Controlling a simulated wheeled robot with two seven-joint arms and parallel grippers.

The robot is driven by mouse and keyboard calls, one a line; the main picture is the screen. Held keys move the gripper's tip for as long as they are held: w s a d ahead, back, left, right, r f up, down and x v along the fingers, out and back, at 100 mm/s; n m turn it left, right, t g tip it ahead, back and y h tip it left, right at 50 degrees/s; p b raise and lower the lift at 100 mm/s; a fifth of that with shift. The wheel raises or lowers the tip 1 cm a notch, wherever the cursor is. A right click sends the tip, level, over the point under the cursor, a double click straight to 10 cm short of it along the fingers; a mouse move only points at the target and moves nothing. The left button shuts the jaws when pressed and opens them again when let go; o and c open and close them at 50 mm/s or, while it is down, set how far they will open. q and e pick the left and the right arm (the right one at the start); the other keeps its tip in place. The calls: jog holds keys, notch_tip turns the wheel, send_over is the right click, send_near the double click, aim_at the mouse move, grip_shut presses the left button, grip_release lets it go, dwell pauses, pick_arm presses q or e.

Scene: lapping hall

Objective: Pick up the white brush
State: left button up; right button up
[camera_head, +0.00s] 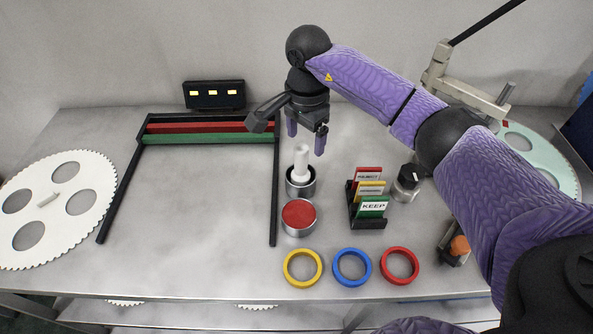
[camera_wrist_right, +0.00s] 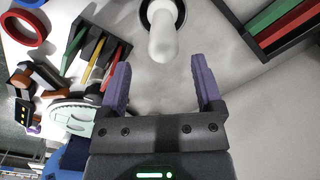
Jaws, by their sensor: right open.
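The white brush (camera_head: 301,162) stands upright in a round metal cup (camera_head: 300,190) near the middle of the table, its white handle pointing up. My right gripper (camera_head: 306,142) is open and empty, above and slightly behind the brush in the head view. In the right wrist view the brush (camera_wrist_right: 162,40) shows beyond the fingers of my right gripper (camera_wrist_right: 163,75), roughly centred between them and not touching. The brush's lower end is hidden in the cup. My left gripper is not in view.
A red-topped tin (camera_head: 299,215) stands just in front of the cup. A card holder (camera_head: 368,222) and a black-knobbed jar (camera_head: 405,186) stand to the right. Yellow (camera_head: 303,267), blue (camera_head: 352,266) and red (camera_head: 400,265) rings lie in front. A black frame (camera_head: 275,200) stands left.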

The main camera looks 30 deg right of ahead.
aim_at(301, 158)
jog(key=f, duration=0.2)
jog(key=f+b, duration=0.1)
jog(key=f, duration=0.2)
jog(key=shift+w+a+f, duration=0.1)
jog(key=shift+a+f, duration=0.3)
jog(key=shift+f, duration=0.2)
jog(key=c, duration=1.1)
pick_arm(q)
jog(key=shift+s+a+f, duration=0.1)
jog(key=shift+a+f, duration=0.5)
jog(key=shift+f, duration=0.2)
pick_arm(e)
grip_shut()
